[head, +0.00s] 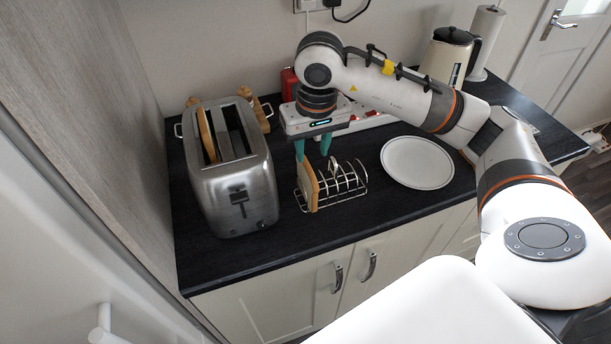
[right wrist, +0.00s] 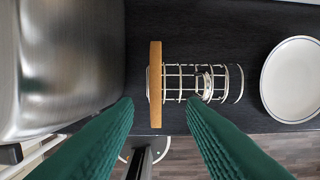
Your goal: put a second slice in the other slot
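A silver toaster (head: 240,190) stands at the left of the counter. One slice of bread (head: 206,135) sticks up from its left slot; the right slot (head: 241,142) looks empty. A second slice (head: 307,186) stands upright at the left end of a wire toast rack (head: 346,184); it also shows edge-on in the right wrist view (right wrist: 155,85). My right gripper (head: 313,156) points down just above and behind this slice. My left gripper is not in view.
A white plate (head: 417,162) lies right of the rack. A kettle (head: 449,55) and a paper roll (head: 486,40) stand at the back right. A wooden thing (head: 259,108) is behind the toaster, and a red object (head: 289,84) is by the wall. The counter's front strip is clear.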

